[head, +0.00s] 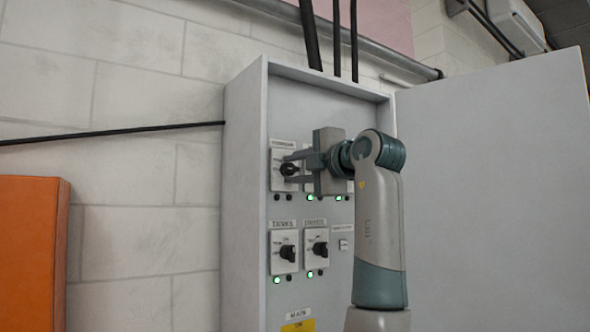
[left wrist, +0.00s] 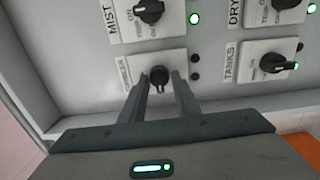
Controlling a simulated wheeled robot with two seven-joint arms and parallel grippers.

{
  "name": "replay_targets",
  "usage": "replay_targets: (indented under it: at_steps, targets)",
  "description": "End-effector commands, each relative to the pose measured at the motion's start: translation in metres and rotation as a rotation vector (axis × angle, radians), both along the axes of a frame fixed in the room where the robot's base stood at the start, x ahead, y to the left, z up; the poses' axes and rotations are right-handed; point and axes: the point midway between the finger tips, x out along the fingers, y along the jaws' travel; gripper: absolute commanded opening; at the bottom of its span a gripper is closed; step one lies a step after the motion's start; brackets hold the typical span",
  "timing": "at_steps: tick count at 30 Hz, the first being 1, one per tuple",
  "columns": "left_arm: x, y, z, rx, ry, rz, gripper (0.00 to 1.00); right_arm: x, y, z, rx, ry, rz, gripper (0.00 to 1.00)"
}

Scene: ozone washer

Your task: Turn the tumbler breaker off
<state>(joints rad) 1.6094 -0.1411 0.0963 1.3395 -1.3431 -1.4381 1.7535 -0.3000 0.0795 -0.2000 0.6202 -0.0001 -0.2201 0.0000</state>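The tumbler breaker (head: 279,183) is the upper left switch plate in the grey cabinet, with a black rotary knob (head: 289,169). Its label is partly unreadable. Its two indicator lamps look dark. In the left wrist view the knob (left wrist: 159,76) lies between my finger ends, its handle along the fingers. My left gripper (head: 287,169) reaches in from the right with one finger above and one below the knob. Small gaps seem to show between fingers and knob, so it looks open around it; contact is unclear. My right gripper is not in view.
Below are the tanks breaker (head: 276,255) and another breaker (head: 308,253), each with a lit green lamp. The mist breaker (left wrist: 128,25) is beside the tumbler one. The open cabinet door (head: 490,190) fills the right. An orange box (head: 30,250) is at far left.

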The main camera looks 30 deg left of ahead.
Motion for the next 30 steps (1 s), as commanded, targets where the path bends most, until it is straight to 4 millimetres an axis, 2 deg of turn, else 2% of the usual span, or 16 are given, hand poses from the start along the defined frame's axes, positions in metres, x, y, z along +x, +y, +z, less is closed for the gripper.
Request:
replay_targets:
  at_steps: [11, 17, 23, 30]
  targets:
    - [0.0, 0.0, 0.0, 0.001, 0.001, 0.0, 0.43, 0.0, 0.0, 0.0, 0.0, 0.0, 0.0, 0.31]
    - [-0.003, -0.008, -0.002, 0.001, 0.001, -0.001, 0.43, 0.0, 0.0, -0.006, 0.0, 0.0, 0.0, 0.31]
    - [-0.013, -0.032, -0.003, 0.003, -0.001, -0.002, 0.43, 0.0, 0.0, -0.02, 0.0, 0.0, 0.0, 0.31]
    - [-0.03, -0.075, -0.004, 0.003, -0.001, -0.004, 0.43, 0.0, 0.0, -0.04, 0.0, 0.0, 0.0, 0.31]
